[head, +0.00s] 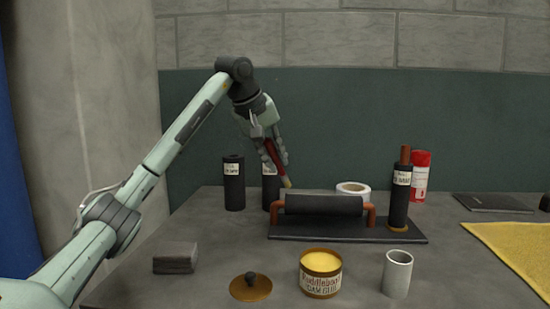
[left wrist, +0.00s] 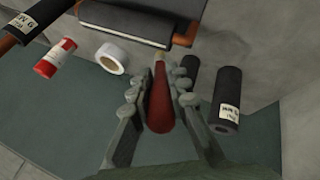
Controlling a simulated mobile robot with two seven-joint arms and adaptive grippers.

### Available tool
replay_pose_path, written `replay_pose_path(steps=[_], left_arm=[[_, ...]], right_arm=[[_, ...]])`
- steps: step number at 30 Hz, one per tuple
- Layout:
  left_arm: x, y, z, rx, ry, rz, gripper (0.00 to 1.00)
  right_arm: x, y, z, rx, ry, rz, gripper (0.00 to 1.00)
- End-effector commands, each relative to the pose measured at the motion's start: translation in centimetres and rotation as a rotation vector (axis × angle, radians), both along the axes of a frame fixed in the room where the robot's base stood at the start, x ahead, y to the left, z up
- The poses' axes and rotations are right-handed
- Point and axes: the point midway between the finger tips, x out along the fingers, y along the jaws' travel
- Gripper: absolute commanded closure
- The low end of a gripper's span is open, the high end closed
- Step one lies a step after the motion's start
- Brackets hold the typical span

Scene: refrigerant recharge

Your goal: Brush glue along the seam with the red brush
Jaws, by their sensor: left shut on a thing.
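My left gripper (head: 268,150) is shut on the red brush (head: 276,163), whose pale bristle tip points down and to the right. The tip is above the left end of the black insulation sleeve (head: 324,205), apart from it as far as I can tell. The sleeve lies along a copper pipe on a dark stand (head: 348,235). In the left wrist view the brush (left wrist: 159,105) is between the fingers (left wrist: 160,95), its tip toward the sleeve. An open glue pot (head: 320,274) with yellow glue stands in front. My right gripper is out of view.
A brown lid (head: 251,286), a grey block (head: 176,258) and a grey cup (head: 397,273) are near the front. Black cylinders (head: 234,183), a white tape roll (head: 353,188), a red-and-white can (head: 421,177) and a black tube (head: 400,195) stand around the stand. A yellow cloth (head: 515,250) lies right.

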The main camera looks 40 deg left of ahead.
Motion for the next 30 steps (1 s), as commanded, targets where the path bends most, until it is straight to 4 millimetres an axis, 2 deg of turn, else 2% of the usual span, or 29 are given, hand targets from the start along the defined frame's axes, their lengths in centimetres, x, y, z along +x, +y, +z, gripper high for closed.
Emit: replay_pose_path(steps=[23, 30], left_arm=[[0.0, 0.0, -1.7, 0.000, 0.001, 0.000, 1.00], [0.4, -0.6, -1.4, 0.000, 0.001, -0.001, 1.00]], right_arm=[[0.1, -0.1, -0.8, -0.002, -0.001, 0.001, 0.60], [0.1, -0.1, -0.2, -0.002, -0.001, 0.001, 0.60]])
